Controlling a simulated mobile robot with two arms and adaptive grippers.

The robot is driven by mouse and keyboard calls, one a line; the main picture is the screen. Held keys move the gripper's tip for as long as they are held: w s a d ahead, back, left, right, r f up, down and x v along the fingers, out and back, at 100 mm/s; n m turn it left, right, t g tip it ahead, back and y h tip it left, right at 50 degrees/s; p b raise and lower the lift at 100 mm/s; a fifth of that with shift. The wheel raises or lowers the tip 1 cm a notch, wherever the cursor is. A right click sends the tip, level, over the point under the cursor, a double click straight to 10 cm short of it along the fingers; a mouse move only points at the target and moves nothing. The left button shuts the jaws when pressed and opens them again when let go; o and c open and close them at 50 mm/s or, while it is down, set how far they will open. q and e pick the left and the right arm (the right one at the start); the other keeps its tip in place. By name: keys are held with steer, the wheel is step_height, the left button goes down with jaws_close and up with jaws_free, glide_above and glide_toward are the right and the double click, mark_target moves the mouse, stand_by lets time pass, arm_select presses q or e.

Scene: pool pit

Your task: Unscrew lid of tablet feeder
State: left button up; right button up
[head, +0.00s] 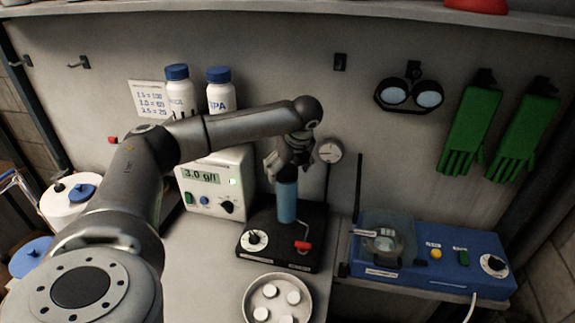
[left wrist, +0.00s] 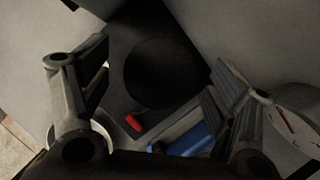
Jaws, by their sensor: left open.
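The tablet feeder looks to be the upright blue cylinder (head: 287,203) on a black base (head: 262,252) with a dial and a red-handled valve (head: 303,246). My left gripper (head: 288,165) is right over its top, pointing down, and hides the lid in the head view. In the left wrist view a dark round shape, apparently the lid (left wrist: 165,72), lies between the two spread fingers of my left gripper (left wrist: 160,98). Gaps show between it and both fingers; its height relative to the fingertips is hard to tell. My right gripper is out of view.
A dish with several white tablets (head: 249,306) stands in front of the base. A meter (head: 217,187) is at left, a pressure gauge (head: 330,151) close at right, and a blue device (head: 445,262) further right. Two bottles (head: 219,90) stand behind my arm.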

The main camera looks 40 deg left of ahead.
mark_target(288, 170)
arm_select(q)
steer(key=shift+f, duration=0.1)
steer(key=shift+c, duration=2.4)
steer(key=c, duration=0.6)
steer(key=shift+w+f+n+g+b, duration=0.1)
steer(key=shift+n+g+b, duration=0.3)
steer(key=shift+n, duration=0.5)
steer(key=n+g, duration=0.1)
steer(key=n, duration=0.2)
steer(key=shift+d+n+b, duration=0.1)
steer(key=shift+n+b, duration=0.2)
steer(key=shift+b, duration=0.05)
steer(key=shift+r, duration=0.2)
steer(key=shift+r+p, duration=1.4)
steer(key=shift+r, duration=0.8)
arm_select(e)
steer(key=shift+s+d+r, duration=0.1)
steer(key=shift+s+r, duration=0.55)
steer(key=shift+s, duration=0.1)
